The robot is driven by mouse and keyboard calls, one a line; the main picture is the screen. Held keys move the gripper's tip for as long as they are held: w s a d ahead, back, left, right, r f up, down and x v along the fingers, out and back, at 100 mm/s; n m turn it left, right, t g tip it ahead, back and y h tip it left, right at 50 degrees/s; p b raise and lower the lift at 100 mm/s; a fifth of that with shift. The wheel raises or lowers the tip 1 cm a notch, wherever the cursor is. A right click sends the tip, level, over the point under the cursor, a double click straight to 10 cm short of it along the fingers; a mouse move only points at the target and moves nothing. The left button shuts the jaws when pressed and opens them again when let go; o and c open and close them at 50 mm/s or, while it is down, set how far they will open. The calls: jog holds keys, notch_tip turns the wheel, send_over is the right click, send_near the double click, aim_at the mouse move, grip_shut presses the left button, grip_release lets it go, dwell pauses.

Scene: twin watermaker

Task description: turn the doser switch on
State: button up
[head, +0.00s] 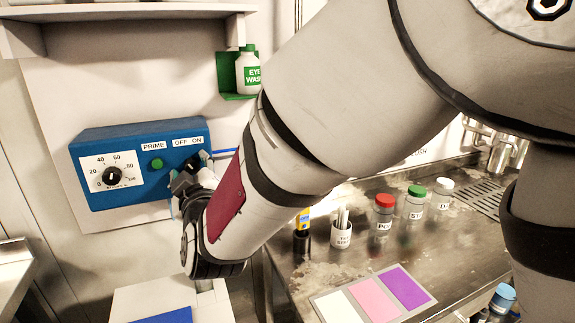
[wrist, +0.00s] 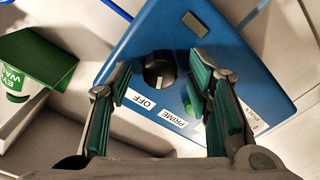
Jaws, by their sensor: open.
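The doser is a blue box (head: 140,188) on the wall at the left of the head view, with a dial, a green button and labels PRIME, OFF and ON. Its switch is a black round knob (wrist: 159,70) beside the OFF label (wrist: 141,99) in the wrist view. My gripper (wrist: 161,66) is open, with a green-padded finger on each side of the knob and visible gaps between. I cannot tell how far the fingertips are from the panel.
The green button (wrist: 187,106) is partly behind the right finger. A green holder with an eye wash bottle (head: 248,72) is on the wall right of the doser. A steel counter (head: 290,283) below holds several capped bottles, cups and a colour card (head: 375,293).

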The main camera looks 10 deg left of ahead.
grip_shut()
jog(key=shift+m, duration=0.3)
jog(key=m+b, duration=0.5)
jog(key=shift+f, duration=0.15)
jog(key=m+b, duration=0.3)
jog(key=shift+m, duration=0.3)
jog(key=shift+m+b, duration=1.1)
jog(key=shift+m, duration=0.4)
jog(key=shift+d, duration=0.1)
